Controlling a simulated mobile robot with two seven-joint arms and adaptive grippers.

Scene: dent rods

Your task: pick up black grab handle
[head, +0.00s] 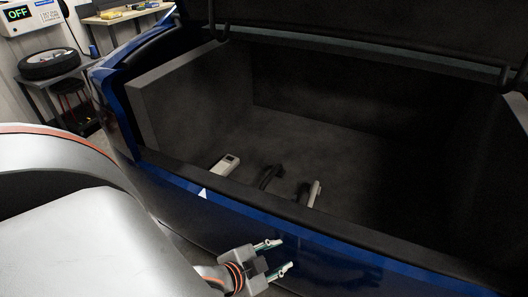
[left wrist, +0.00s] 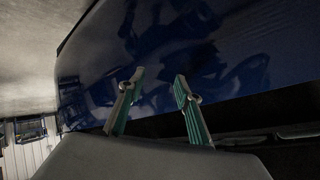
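A black curved handle (head: 268,177) lies on the dark trunk floor, near the trunk's front lip. A second dark piece (head: 303,192) lies to its right, against a pale bar-shaped object (head: 314,194); its exact shape is hard to tell in the shadow. My left gripper (head: 278,256) is outside the trunk, in front of the blue bumper, below and apart from the handle. Its two green-padded fingers are apart with nothing between them. In the left wrist view the open fingers (left wrist: 160,84) face the blue car body, and no handle is recognisable. My right gripper is not in view.
A white box-like object (head: 225,165) lies left of the handle. The trunk lip (head: 259,207) and blue bumper (head: 335,262) stand between my left gripper and the trunk floor. The deeper trunk floor looks clear. A tire (head: 48,64) rests on a stand at far left.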

